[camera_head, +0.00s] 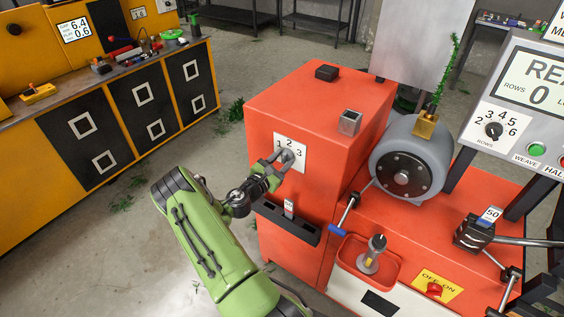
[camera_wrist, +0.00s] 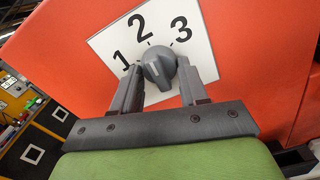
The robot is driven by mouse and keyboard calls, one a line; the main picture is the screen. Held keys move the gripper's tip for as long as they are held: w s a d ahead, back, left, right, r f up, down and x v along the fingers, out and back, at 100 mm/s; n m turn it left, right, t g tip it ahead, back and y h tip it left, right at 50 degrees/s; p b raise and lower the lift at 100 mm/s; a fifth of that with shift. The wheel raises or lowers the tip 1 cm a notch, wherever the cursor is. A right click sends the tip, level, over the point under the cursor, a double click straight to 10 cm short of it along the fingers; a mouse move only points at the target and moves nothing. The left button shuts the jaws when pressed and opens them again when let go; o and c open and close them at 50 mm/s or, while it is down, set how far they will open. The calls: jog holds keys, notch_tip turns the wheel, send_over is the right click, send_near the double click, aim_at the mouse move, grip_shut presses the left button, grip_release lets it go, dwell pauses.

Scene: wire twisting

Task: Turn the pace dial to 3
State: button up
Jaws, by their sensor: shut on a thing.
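The pace dial is a grey knob (camera_wrist: 159,66) on a white plate (camera_wrist: 193,25) marked 1, 2 and 3. In the wrist view its raised ridge leans up and left, seemingly toward the 2; the exact setting is hard to tell. In the head view the plate (camera_head: 301,152) is on the front face of the orange machine (camera_head: 300,95). My gripper (camera_head: 282,158) reaches the plate from the lower left. In the wrist view its two fingers (camera_wrist: 160,76) stand on either side of the knob and are shut on it.
A dark slot-like tray (camera_head: 287,224) juts from the machine below the dial. A grey motor drum (camera_head: 412,160) and a crank with a blue handle (camera_head: 344,220) are to the right. A yellow workbench (camera_head: 120,110) stands at the left, with open floor between.

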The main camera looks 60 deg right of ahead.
jog(key=m+b, duration=0.8)
jog(key=m, duration=0.3)
jog(key=shift+w, duration=0.15)
jog(key=shift+r, duration=0.1)
dwell(0.3)
jog(key=o, duration=1.1)
jog(key=shift+c, duration=0.2)
jog(key=w+a, duration=0.2)
jog(key=a, duration=1.3)
jog(key=shift+w+a, duration=0.2)
jog(key=shift+a, duration=0.1)
